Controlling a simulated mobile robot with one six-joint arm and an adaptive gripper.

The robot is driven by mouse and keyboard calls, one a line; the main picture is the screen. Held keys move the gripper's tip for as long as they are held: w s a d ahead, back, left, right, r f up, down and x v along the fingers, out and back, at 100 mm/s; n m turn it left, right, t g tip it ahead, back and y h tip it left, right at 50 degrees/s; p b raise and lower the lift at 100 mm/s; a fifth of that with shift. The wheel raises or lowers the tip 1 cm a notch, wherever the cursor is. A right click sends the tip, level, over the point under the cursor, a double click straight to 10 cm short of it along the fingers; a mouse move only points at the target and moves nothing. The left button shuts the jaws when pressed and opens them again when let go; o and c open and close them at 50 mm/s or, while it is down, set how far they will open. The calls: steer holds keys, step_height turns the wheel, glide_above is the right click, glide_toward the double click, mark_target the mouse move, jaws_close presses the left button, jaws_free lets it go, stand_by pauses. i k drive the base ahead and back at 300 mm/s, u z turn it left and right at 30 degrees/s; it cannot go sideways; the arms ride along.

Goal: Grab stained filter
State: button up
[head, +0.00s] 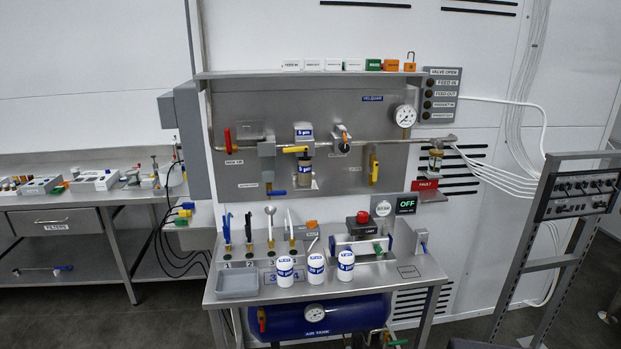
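A filter unit (304,170) with a brownish bowl hangs on the grey wall panel, under a block with a blue-and-white label that seems to read "5 µm". A yellow-handled lever (294,150) is at its upper left. Whether this is the stained filter is hard to tell at this size. Three white canisters with blue labels stand upright in a row near the workbench's front: left (285,271), middle (316,268) and right (346,265). No clear stain shows on them. My gripper is not in view.
The steel workbench (400,288) holds a grey tray (237,284), upright tools in numbered places, and a red-topped device (362,222). A blue air tank (325,316) sits below. A control stand (575,190) rises at the right. Bare floor shows at lower left.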

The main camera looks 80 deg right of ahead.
mark_target(304, 165)
steer(key=k, duration=1.4)
steer(key=z, duration=4.75)
steer(key=i, duration=0.1)
steer(key=u, duration=2.65)
steer(key=i, duration=0.85)
